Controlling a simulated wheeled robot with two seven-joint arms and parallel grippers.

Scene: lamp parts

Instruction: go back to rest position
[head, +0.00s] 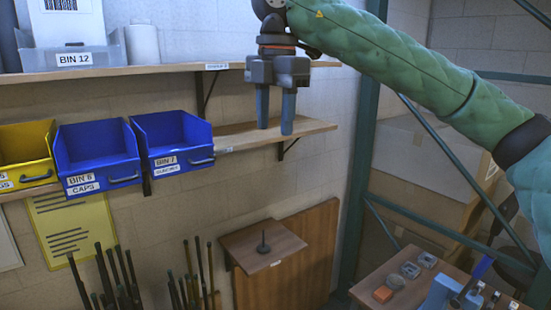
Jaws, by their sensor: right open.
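My right gripper (275,122) hangs from the green padded arm that comes in from the right. It points down in front of the wall shelves, with its two blue fingers apart and nothing visible between them. The fingertips appear in front of the lower shelf board, to the right of the blue bin labelled BIN 7 (172,140); I cannot tell the exact distance to the board. My left gripper is not in the head view.
Another blue bin (97,155) and a yellow bin (27,152) hang on the left. Upright rods (105,275) stand below. A bench (417,293) with small parts is at lower right, beside a green rack post (361,130).

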